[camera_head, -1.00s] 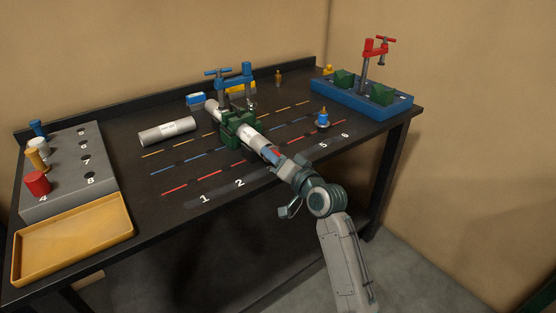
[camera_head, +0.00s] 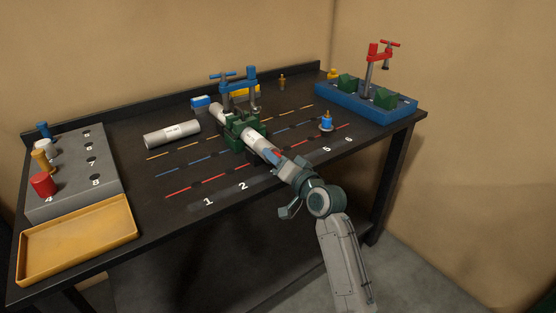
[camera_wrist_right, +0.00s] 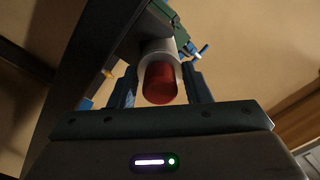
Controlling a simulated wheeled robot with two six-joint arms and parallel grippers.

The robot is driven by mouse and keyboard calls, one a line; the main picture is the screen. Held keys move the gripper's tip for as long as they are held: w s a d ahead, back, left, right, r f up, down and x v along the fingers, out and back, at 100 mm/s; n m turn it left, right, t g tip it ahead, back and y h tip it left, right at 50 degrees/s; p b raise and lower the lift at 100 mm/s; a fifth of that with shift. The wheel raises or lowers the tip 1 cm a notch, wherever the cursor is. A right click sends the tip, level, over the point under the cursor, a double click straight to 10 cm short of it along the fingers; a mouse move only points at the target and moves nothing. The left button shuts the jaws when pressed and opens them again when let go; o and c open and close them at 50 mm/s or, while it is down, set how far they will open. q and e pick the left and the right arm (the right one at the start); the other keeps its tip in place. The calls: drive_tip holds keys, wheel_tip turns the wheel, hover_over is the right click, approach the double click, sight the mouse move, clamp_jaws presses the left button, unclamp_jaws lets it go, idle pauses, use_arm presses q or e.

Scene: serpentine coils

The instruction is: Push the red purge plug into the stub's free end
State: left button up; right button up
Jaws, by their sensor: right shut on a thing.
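The stub (camera_head: 256,141) is a light grey tube lying tilted across the table, in a green block (camera_head: 242,131) under a blue clamp (camera_head: 238,86). Its free end points toward me. My right gripper (camera_head: 274,157) is at that end, in line with the tube. In the right wrist view the red purge plug (camera_wrist_right: 160,84) sits between the fingers of my right gripper (camera_wrist_right: 162,90), which is shut on it. The stub's pale end (camera_wrist_right: 157,50) lies right behind the plug. How deep the plug sits cannot be told. My left gripper is out of view.
A grey rack (camera_head: 75,190) with coloured pieces, including a red cylinder (camera_head: 42,185), and a yellow tray (camera_head: 78,262) are at left. A loose grey tube (camera_head: 172,134) lies behind. A blue-topped piece (camera_head: 326,124) and a blue fixture with red clamp (camera_head: 372,103) are at right.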

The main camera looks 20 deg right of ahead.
drive_tip(key=shift+r, duration=0.15)
drive_tip(key=o, duration=0.9)
drive_tip(key=shift+w, duration=0.1)
drive_tip(key=shift+o, duration=1.2)
